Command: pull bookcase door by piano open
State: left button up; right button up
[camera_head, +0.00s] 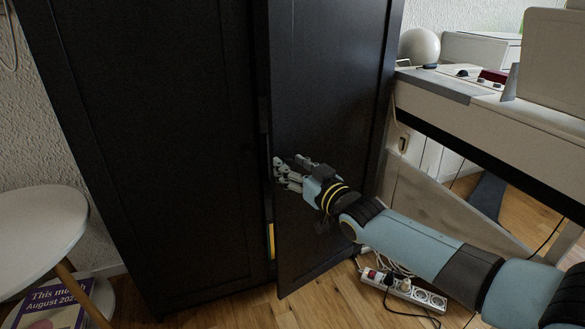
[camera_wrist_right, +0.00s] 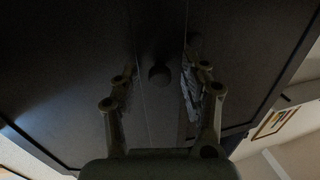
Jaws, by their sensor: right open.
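The black bookcase has a left door (camera_head: 170,130) and a right door (camera_head: 325,90), the one beside the piano (camera_head: 480,105). The right door stands slightly ajar; a narrow gap with a yellow strip (camera_head: 271,241) shows along its left edge. My right gripper (camera_head: 277,172) is at this edge, around mid-height of the door. In the right wrist view my right gripper (camera_wrist_right: 160,85) is open, with a dark round knob (camera_wrist_right: 159,75) between its fingers. I cannot tell whether the fingers touch the knob or the door edge. My left gripper is out of view.
A white power strip (camera_head: 403,290) with cables lies on the wooden floor below my right arm. A white stool (camera_head: 35,235) and a purple book (camera_head: 50,308) are at the left. Bare floor (camera_head: 230,316) shows in front of the bookcase.

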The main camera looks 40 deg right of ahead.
grip_shut()
jog(key=shift+s, duration=0.1)
dwell(0.3)
